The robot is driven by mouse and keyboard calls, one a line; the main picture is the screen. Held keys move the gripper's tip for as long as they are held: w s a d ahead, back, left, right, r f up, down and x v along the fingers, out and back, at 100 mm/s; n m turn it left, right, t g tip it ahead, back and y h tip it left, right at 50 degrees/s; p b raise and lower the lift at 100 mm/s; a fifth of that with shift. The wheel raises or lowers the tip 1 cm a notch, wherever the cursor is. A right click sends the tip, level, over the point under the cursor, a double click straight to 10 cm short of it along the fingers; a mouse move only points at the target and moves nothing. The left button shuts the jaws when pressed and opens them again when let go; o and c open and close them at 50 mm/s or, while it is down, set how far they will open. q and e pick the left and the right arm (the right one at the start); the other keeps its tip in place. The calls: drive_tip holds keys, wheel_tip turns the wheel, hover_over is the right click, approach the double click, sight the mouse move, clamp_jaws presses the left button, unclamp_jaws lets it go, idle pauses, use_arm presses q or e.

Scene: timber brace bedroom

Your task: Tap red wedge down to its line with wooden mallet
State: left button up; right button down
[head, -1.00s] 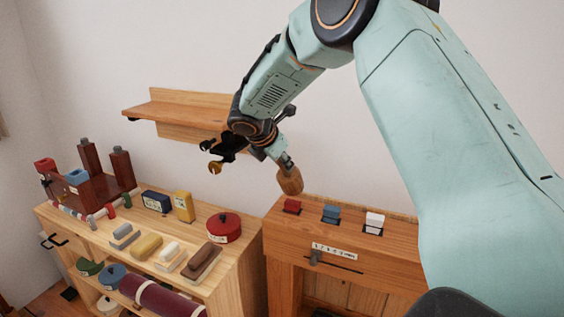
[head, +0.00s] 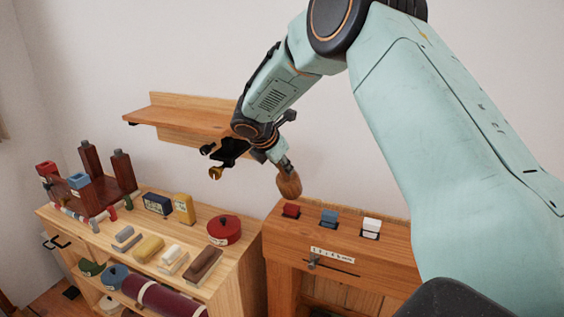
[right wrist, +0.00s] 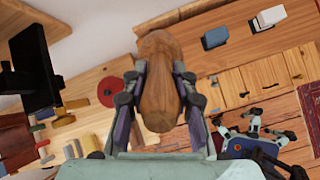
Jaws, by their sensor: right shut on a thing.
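The red wedge (head: 291,210) stands in the top of the wooden brace at the right, with a blue wedge (head: 329,216) and a white wedge (head: 371,227) in a row to its right. My right gripper (head: 284,167) is shut on the brown wooden mallet (head: 289,187). The mallet's lower end is just above the red wedge in the head view; I cannot tell whether they touch. In the right wrist view the mallet (right wrist: 160,78) sits between both fingers. The blue wedge (right wrist: 215,37) and white wedge (right wrist: 269,17) show there, but the red wedge is hidden. My left gripper is not in view.
A low wooden cabinet (head: 243,270) stands left of the brace, with a red round tin (head: 224,231), a yellow box (head: 183,208) and several blocks on top. A wall shelf (head: 175,112) is behind my right wrist. A pale label (head: 332,255) is on the brace's front.

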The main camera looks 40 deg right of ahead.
drive_tip(key=shift+w+d+r+g+y+p, duration=0.2)
drive_tip(key=shift+d+y+p, duration=0.15)
drive_tip(key=shift+p, duration=1.1)
drive_tip(key=shift+w+d+r+g+y+p, duration=0.15)
drive_tip(key=shift+d+y+p, duration=0.2)
drive_tip(key=shift+p, duration=1.05)
drive_tip(key=shift+w+d+f, duration=0.15)
drive_tip(key=shift+d, duration=0.1)
drive_tip(key=shift+w+d+y+b, duration=0.1)
drive_tip(key=shift+d+y+b, duration=0.2)
